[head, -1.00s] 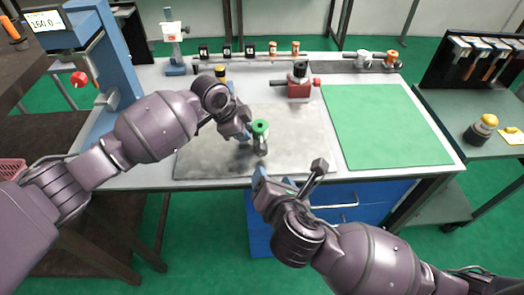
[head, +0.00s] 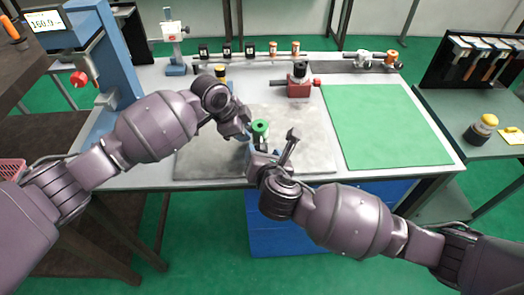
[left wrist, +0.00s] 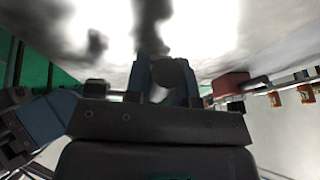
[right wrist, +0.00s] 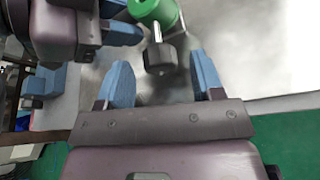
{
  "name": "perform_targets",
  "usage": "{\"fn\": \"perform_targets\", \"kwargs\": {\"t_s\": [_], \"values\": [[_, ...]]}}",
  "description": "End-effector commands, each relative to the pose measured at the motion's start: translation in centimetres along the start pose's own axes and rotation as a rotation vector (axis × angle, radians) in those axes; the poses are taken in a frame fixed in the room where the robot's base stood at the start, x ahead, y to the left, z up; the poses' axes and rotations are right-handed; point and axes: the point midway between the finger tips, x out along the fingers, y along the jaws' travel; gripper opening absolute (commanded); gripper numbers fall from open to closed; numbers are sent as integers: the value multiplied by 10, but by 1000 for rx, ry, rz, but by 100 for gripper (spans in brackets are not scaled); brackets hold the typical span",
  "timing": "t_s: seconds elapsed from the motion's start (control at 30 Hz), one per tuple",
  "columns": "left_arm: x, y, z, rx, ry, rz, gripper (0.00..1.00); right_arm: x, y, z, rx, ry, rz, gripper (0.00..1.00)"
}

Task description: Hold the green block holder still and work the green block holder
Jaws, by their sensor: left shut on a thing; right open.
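The green block holder (head: 260,127) stands on the grey mat, its green top showing in the head view. In the right wrist view its green body (right wrist: 155,10) is at the top, with a metal stem and a black knob (right wrist: 160,56) pointing toward my right gripper. My left gripper (head: 245,133) is shut on the holder from the left; in the left wrist view a dark round part (left wrist: 168,73) lies between its fingers. My right gripper (head: 266,157) is open in front of the holder. The knob is between or just beyond its fingertips (right wrist: 162,78); contact is not visible.
The grey mat (head: 200,160) lies under the holder, with a green mat (head: 385,125) to the right. A red block fixture (head: 298,88) stands behind. Several small labelled containers (head: 250,50) line the back edge. A blue press (head: 115,60) stands at the left.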

Motion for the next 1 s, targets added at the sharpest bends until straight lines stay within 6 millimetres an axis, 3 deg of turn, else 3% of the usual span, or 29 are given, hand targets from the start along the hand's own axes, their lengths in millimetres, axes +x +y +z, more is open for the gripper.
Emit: {"fn": "perform_targets", "kwargs": {"t_s": [0.2, 0.5, 0.83, 1.0], "values": [[0, 0, 0, 0, 0, -1, 0, 14, 0, 0, 0, 0, 0, 61], [0, 0, 0, 0, 0, 0, 0, 16, 0, 0, 1, 1, 0, 61], [0, 0, 0, 0, 0, 0, 0, 16, 0, 0, 0, 1, 0, 12], [0, 0, 0, 0, 0, -1, 0, 16, -1, -1, 33, 3, 18, 11]]}}
